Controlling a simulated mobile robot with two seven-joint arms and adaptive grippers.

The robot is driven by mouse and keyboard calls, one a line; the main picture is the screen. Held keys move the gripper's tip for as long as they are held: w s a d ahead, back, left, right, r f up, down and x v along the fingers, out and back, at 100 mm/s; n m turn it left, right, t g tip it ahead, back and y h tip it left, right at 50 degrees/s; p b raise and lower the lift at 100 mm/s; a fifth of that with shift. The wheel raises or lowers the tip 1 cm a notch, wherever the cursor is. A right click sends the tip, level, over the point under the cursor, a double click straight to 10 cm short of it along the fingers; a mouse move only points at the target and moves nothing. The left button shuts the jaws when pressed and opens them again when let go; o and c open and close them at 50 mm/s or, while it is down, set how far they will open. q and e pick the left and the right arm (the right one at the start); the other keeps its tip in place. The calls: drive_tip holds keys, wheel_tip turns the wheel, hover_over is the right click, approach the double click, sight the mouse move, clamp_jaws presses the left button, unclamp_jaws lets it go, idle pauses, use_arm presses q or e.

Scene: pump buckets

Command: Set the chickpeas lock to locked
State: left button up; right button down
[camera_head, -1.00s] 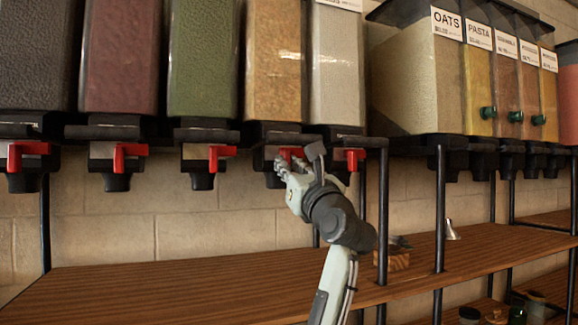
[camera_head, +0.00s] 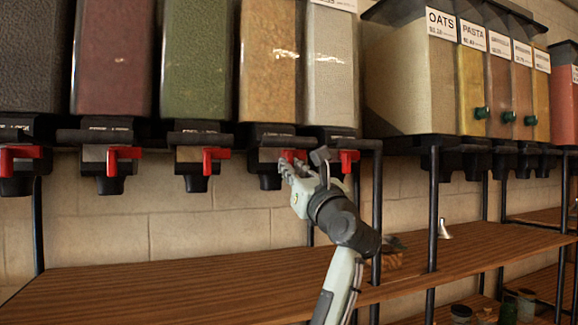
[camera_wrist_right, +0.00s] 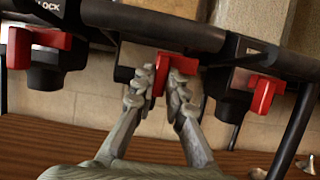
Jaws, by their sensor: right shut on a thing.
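A dispenser full of tan-orange grains (camera_head: 268,62), which look like the chickpeas, hangs in the row. It has a black spout unit with a red lock lever (camera_head: 293,155) on its front. My right gripper (camera_head: 290,172) is at that lever. In the right wrist view the two jointed fingers (camera_wrist_right: 158,92) are closed on either side of the red lever (camera_wrist_right: 162,72), which points downward between them. The fingers hide part of the lever and of the spout. My left gripper is in neither current view.
Neighbouring dispensers carry similar red levers (camera_head: 215,157), one close to the right of my gripper (camera_wrist_right: 265,95). Black posts (camera_head: 376,215) stand near my right arm. A wooden shelf (camera_head: 160,285) below is mostly bare. A small metal scoop (camera_head: 444,230) sits farther right.

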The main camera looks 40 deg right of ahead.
drive_tip(key=c, duration=1.5)
unclamp_jaws()
drive_tip(key=shift+s+d, duration=0.1)
drive_tip(key=shift+d, duration=0.2)
drive_tip(key=shift+c, duration=0.2)
drive_tip(key=shift+a, duration=0.1)
drive_tip(key=v, duration=0.7)
drive_tip(key=shift+s+f, duration=0.2)
